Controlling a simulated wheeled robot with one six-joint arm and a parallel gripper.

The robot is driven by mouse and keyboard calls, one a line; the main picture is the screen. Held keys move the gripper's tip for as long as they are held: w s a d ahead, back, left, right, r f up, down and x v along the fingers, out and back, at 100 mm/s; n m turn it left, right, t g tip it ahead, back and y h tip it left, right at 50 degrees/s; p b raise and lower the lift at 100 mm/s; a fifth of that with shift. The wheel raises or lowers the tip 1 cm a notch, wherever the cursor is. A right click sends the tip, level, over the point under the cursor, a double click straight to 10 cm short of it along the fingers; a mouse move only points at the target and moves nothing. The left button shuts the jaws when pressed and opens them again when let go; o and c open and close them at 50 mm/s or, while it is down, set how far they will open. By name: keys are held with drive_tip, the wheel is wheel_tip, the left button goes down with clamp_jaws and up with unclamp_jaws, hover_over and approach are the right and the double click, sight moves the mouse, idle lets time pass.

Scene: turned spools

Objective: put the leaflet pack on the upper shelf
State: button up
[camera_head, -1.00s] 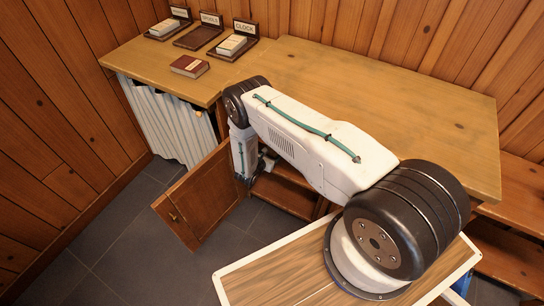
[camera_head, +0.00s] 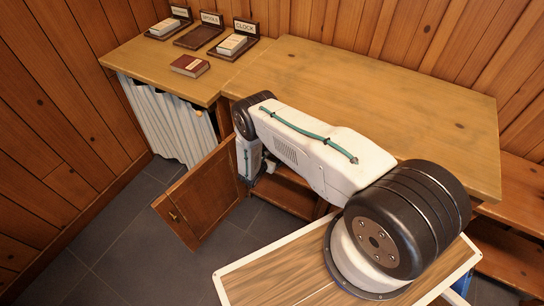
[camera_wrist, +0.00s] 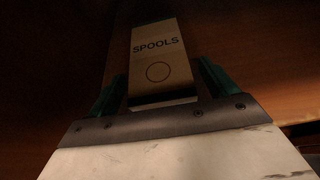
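The leaflet pack (camera_wrist: 160,62), a pale block printed "SPOOLS" with a circle, stands out ahead of the wrist in the wrist view. I cannot tell which one is the upper shelf. The surroundings of the pack in the wrist view are dark brown wood.
The open cupboard door (camera_head: 205,195) stands left of my gripper. The counter top (camera_head: 390,95) overhangs the cupboard. On the left counter are a red book (camera_head: 190,65), an empty "SPOOLS" holder (camera_head: 197,37) and a filled "CLOCK" holder (camera_head: 236,44). A white curtain (camera_head: 170,125) hangs below.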

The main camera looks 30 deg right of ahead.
drive_tip(key=shift+r, duration=0.15)
drive_tip(key=shift+s+a+r, duration=0.1)
drive_tip(key=shift+a+r, duration=0.05)
drive_tip(key=shift+a, duration=0.2)
drive_tip(key=v, duration=1.1)
drive_tip(key=shift+s, duration=0.15)
